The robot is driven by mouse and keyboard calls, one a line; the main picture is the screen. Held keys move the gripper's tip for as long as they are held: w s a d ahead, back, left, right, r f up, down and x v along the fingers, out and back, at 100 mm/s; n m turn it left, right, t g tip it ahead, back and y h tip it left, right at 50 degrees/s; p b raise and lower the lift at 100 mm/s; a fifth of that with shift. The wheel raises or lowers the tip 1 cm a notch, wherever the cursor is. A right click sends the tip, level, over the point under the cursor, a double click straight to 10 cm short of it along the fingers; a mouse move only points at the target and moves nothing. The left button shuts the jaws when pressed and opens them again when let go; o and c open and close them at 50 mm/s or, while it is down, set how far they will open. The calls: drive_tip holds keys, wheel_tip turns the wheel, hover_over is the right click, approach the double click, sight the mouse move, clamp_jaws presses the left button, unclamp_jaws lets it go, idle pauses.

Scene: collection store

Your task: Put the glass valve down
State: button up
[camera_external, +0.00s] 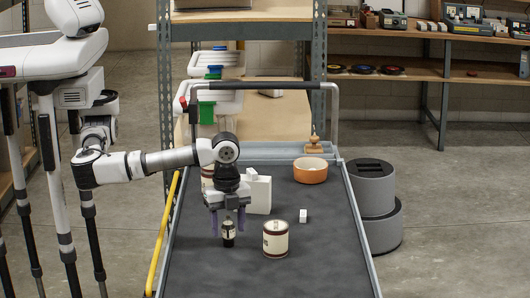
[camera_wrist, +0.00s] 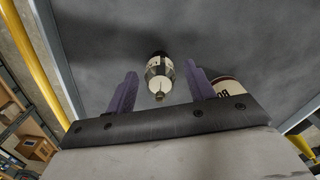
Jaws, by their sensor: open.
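The glass valve (camera_external: 228,234) is a small dark piece with a pale band. It stands on the dark top of the cart (camera_external: 320,262), seemingly upright, below my gripper (camera_external: 228,222). In the wrist view the valve (camera_wrist: 159,72) shows a cream and grey body with a small pointed tip, between the two purple fingers of my gripper (camera_wrist: 160,82). Gaps show on both sides of it there, so the fingers are open around it and not closed on it. Its lower end is hard to make out.
A cream labelled tin (camera_external: 275,240) stands close right of the valve. A white box (camera_external: 259,194), a small white cube (camera_external: 303,215), an orange bowl (camera_external: 310,171) and a wooden stamp-like piece (camera_external: 313,145) are farther back. The cart's front and right are clear.

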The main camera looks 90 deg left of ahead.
drive_tip(key=shift+r, duration=0.15)
wheel_tip(320, 180, up, 12)
drive_tip(key=shift+r+b, duration=0.1)
drive_tip(key=shift+b, duration=0.4)
